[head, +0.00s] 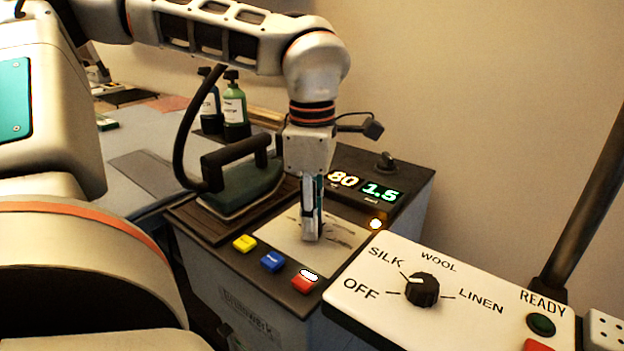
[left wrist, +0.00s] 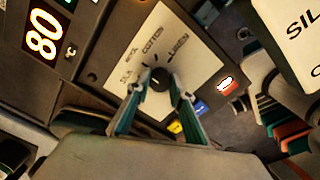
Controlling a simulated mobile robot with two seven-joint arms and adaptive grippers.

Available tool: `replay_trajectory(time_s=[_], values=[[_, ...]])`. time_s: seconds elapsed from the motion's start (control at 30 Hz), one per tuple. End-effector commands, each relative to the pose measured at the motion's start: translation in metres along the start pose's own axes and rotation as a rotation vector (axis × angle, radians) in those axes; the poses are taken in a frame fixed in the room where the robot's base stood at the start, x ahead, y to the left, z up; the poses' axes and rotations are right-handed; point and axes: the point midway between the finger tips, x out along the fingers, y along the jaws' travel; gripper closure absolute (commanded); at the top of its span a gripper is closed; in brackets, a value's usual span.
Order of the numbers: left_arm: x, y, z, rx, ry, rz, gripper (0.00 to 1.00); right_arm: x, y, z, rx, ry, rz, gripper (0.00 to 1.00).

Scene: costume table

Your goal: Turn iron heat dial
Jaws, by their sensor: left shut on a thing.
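My left gripper (head: 312,236) points down onto the pale label plate (head: 275,237) of the iron station. In the left wrist view its fingers (left wrist: 162,92) are closed on both sides of a dark round dial (left wrist: 160,77). The plate (left wrist: 200,62) there carries words, of which COTTON and LINEN can be read. In the head view the gripper hides this dial, and its pointer is unclear. A second black dial (head: 422,290) sits on a white panel marked OFF, SILK, WOOL and LINEN; its white mark points up-left near SILK. My right gripper is not in view.
The iron (head: 240,178) stands just left of the gripper. Yellow (head: 245,243), blue (head: 272,261) and red (head: 305,281) buttons line the front edge. Lit displays (head: 362,187) read 80 and 1.5.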

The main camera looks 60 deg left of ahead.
Motion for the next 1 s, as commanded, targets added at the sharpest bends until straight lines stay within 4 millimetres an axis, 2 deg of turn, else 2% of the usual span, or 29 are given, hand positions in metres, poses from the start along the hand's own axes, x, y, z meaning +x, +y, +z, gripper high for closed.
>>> replay_trajectory(time_s=[0.03, 0.07, 0.1, 0.43, 0.57, 0.67, 1.0], values=[[0.001, 0.0, 0.0, 0.0, 0.0, -0.001, 1.0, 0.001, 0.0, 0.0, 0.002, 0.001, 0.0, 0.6], [0.001, 0.0, 0.0, 0.0, 0.0, -0.001, 0.71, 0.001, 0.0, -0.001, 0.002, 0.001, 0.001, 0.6], [0.001, 0.0, 0.0, 0.0, 0.0, -0.001, 0.61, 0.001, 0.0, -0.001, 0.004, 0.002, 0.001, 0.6], [0.0, 0.0, 0.0, -0.001, 0.0, 0.0, 0.61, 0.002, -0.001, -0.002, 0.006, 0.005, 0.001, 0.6], [-0.008, 0.001, 0.0, -0.001, 0.0, 0.002, 0.61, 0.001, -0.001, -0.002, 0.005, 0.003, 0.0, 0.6], [-0.023, 0.001, 0.001, -0.002, -0.002, 0.004, 0.61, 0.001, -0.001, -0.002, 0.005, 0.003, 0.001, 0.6], [-0.09, 0.0, 0.0, -0.003, -0.001, 0.003, 0.61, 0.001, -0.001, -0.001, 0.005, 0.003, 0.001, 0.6]])
